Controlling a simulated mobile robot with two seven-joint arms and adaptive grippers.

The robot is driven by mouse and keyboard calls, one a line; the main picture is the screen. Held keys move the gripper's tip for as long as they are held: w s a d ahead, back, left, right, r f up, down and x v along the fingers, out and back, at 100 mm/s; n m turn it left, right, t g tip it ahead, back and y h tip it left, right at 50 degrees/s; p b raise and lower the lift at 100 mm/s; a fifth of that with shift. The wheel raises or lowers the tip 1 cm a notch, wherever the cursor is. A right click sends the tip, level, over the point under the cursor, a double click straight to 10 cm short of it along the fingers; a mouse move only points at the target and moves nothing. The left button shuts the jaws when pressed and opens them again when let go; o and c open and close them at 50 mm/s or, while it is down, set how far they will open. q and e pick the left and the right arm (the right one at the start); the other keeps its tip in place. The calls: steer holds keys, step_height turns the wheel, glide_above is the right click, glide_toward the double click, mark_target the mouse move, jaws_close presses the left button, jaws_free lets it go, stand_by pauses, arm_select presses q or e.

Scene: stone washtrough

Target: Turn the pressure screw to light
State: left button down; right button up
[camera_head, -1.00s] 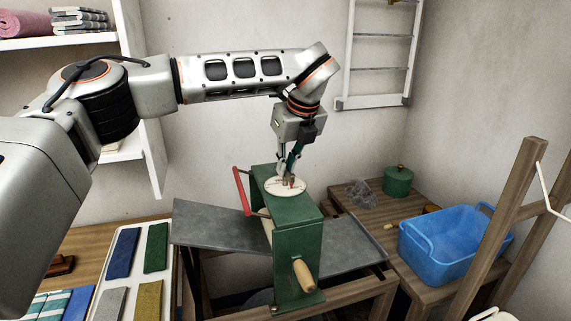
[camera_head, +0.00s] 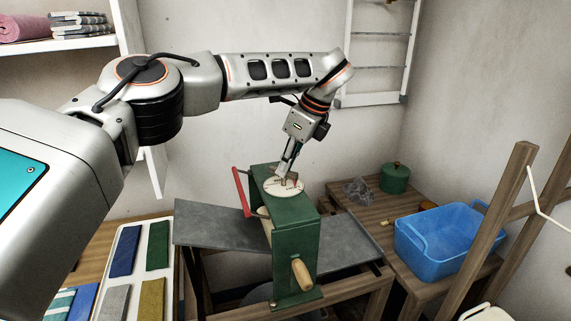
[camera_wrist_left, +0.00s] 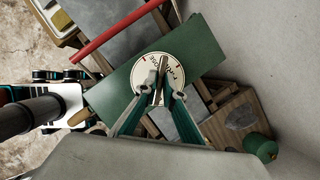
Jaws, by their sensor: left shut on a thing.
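The green mangle (camera_head: 297,240) stands in the middle of the head view, with a round white dial (camera_head: 288,194) on its top. My left gripper (camera_head: 284,176) comes down onto the dial from above, tilted, with its wrist leaning to the right. In the left wrist view the dial (camera_wrist_left: 146,72) shows lettering and short red marks, too small to read surely. The left gripper (camera_wrist_left: 161,92) is shut on the pressure screw's metal bar (camera_wrist_left: 163,66) at the dial's middle. The fingers hide part of the dial. My right gripper is in neither view.
A red bar (camera_head: 240,191) stands beside the mangle's left side, and a wooden handle (camera_head: 302,274) sticks out in front. Grey boards (camera_head: 215,228) flank it. A blue tub (camera_head: 440,245) and a green lidded pot (camera_head: 395,178) stand to the right.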

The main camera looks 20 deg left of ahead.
arm_select(q)
steer(key=shift+r, duration=0.15)
steer(key=c, duration=2.2)
jaws_free()
steer(key=shift+o, duration=0.2)
steer(key=v, duration=1.2)
steer(key=shift+s, duration=0.1)
